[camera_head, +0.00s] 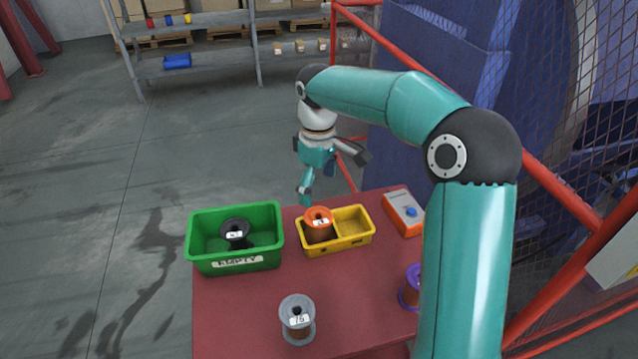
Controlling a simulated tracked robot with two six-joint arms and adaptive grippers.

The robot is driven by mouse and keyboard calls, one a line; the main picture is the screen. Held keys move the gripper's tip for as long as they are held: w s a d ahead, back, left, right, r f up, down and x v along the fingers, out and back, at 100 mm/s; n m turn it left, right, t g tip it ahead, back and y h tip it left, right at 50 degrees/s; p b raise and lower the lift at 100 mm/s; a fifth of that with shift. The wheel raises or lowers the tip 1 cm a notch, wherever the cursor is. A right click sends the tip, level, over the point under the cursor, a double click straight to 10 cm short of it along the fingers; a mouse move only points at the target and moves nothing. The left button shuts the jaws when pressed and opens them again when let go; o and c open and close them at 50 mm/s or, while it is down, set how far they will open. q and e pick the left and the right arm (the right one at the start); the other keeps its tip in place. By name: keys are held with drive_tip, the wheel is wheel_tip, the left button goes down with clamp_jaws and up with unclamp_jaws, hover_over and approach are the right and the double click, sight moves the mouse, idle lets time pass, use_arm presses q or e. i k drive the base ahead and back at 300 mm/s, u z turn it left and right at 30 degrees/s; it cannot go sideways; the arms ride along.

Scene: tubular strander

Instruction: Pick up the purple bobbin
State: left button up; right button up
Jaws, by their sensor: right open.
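The purple bobbin (409,290) stands on the red table at the right, wound with copper-brown wire. My right arm's teal link covers its right part. My right gripper (333,177) is open and empty above the far edge of the table, behind the yellow bin and well away from the purple bobbin. One finger points down and the other reaches out to the right. My left gripper is not in view.
A green bin (232,264) holds a black bobbin (235,233). A yellow bin (341,245) holds an orange bobbin (319,225). A grey bobbin (297,318) stands near the front. A control box (403,214) and red railing (560,190) are at right.

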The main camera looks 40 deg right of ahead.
sight(408, 295)
drive_tip(key=k, duration=1.5)
